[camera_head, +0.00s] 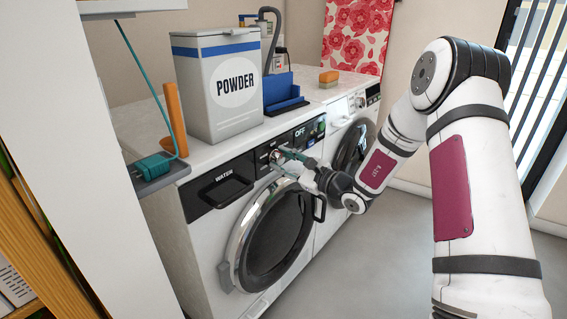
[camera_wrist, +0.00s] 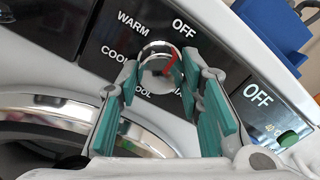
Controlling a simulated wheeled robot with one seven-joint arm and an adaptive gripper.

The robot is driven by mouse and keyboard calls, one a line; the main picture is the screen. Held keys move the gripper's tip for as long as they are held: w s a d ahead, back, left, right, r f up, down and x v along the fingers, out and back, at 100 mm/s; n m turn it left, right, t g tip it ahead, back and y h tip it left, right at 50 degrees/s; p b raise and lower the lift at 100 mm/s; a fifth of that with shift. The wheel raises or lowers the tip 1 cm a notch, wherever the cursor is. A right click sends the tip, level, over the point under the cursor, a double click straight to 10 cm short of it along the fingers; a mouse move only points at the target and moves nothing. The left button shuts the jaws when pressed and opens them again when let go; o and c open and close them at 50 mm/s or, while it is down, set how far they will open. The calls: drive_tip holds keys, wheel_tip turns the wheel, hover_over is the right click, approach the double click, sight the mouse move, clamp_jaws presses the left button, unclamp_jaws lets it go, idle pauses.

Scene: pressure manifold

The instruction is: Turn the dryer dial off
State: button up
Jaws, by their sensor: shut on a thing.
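The dryer dial (camera_wrist: 158,56) is a round silver knob with a red mark on its right part, on the machine's black panel. Labels WARM, OFF and COOL show around it; another is partly hidden. The mark slants up toward the OFF side, but its exact setting is hard to tell. My gripper (camera_wrist: 161,68) has its teal-padded fingers on either side of the dial, shut on it. In the head view my gripper (camera_head: 279,156) reaches the panel of the front machine (camera_head: 213,254) from the right and mostly hides the dial.
A second OFF label (camera_wrist: 258,95) and a green button (camera_wrist: 287,139) are right of the dial. A WATER drawer handle (camera_head: 226,190) is to its left, the round door (camera_head: 275,240) below. A POWDER box (camera_head: 215,120) and blue tray (camera_head: 284,92) stand on top.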

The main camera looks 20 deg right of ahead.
drive_tip(key=o, duration=1.2)
drive_tip(key=shift+c, duration=0.2)
drive_tip(key=v, duration=1.2)
